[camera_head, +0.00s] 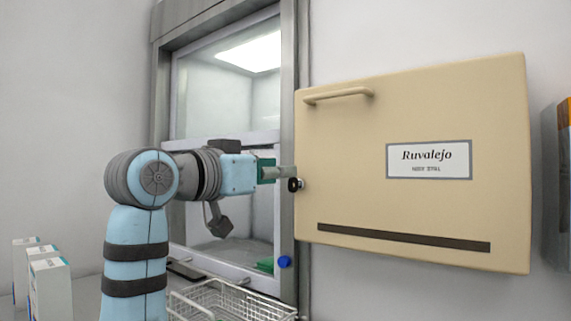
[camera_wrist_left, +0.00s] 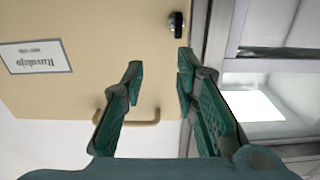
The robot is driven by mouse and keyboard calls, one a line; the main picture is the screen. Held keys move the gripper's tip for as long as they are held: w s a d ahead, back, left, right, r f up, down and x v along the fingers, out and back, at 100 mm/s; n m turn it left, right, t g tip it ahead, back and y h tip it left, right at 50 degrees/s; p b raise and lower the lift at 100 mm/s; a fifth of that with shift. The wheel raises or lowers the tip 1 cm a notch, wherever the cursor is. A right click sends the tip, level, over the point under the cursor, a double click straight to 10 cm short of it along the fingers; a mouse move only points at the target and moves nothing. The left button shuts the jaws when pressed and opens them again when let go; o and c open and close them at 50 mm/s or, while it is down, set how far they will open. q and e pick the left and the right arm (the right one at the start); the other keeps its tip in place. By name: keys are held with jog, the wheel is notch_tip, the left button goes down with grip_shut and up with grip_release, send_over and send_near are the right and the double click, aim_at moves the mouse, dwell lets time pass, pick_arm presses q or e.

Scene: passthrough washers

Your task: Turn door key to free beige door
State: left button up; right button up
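The beige door (camera_head: 410,130) is a wall cabinet front with a "Ruvalejo" label, a bar handle and a dark strip; it looks closed. A small black key or lock knob (camera_head: 295,184) sits at its left edge, and it also shows near the top of the left wrist view (camera_wrist_left: 176,24). My left gripper (camera_head: 277,171) is just left of the knob in the head view. In the left wrist view its two teal fingers (camera_wrist_left: 160,68) are apart with nothing between them, and the knob lies beyond the fingertips. My right gripper is not in view.
A glass-fronted pass-through window (camera_head: 225,100) in a metal frame stands left of the door, behind my left arm. A wire basket (camera_head: 235,302) is below it. White boxes (camera_head: 50,285) stand at the lower left. The wall under the door is clear.

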aim_at(290, 179)
pick_arm(q)
jog(key=w+d+f, duration=0.1)
jog(key=w+f, duration=0.1)
jog(key=w, duration=0.5)
jog(key=shift+d+p, duration=0.4)
jog(key=shift+s+r, duration=0.35)
jog(key=shift+s, duration=0.25)
jog(key=c, duration=0.6)
grip_shut()
jog(key=shift+w+f, duration=0.1)
jog(key=shift+w, duration=0.15)
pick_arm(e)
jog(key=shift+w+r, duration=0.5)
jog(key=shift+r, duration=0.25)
